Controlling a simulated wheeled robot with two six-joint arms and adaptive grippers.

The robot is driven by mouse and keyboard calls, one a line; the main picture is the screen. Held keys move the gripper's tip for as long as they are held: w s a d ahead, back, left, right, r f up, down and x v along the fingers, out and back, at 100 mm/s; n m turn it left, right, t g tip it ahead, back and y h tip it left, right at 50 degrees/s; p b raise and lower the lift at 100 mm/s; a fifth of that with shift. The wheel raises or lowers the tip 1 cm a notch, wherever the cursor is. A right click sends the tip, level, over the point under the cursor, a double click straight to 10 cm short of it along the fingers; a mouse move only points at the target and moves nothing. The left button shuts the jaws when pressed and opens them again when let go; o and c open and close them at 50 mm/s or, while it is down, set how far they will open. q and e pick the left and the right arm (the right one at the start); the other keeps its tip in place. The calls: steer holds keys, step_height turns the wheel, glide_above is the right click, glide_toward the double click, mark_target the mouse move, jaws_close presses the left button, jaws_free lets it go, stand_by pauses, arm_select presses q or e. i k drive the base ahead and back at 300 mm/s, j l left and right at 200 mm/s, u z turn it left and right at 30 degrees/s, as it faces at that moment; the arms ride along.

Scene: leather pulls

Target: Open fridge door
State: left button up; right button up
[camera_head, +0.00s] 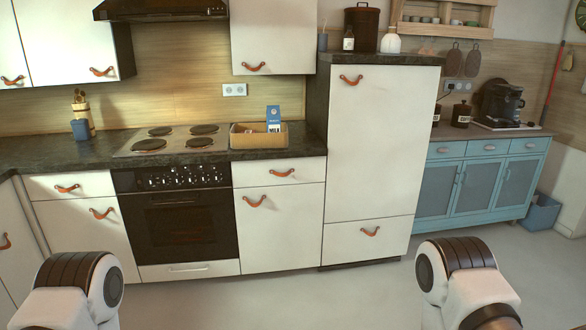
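The fridge is most likely the tall white cabinet (372,150) right of the middle, under a dark top. Its large upper door is shut, with an orange-brown leather pull (351,79) near the top left corner. A lower front panel beneath it has its own leather pull (370,231) and is also shut. My two arms show only as white and dark joints at the bottom left and bottom right, well in front of the cabinets. Neither gripper is in view.
Left of the tall cabinet are a counter (305,141) with a wooden box (259,139), a hob (178,139) and a black oven (178,222). A blue sideboard (478,180) stands to the right. The grey floor (290,300) ahead is clear.

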mark_target(380, 118)
steer(key=i+l+z, duration=0.1)
steer(key=i+z, duration=0.15)
steer(key=i, duration=0.65)
steer(key=i+j+z, duration=0.1)
steer(key=i+z, duration=0.2)
steer(key=i, duration=0.6)
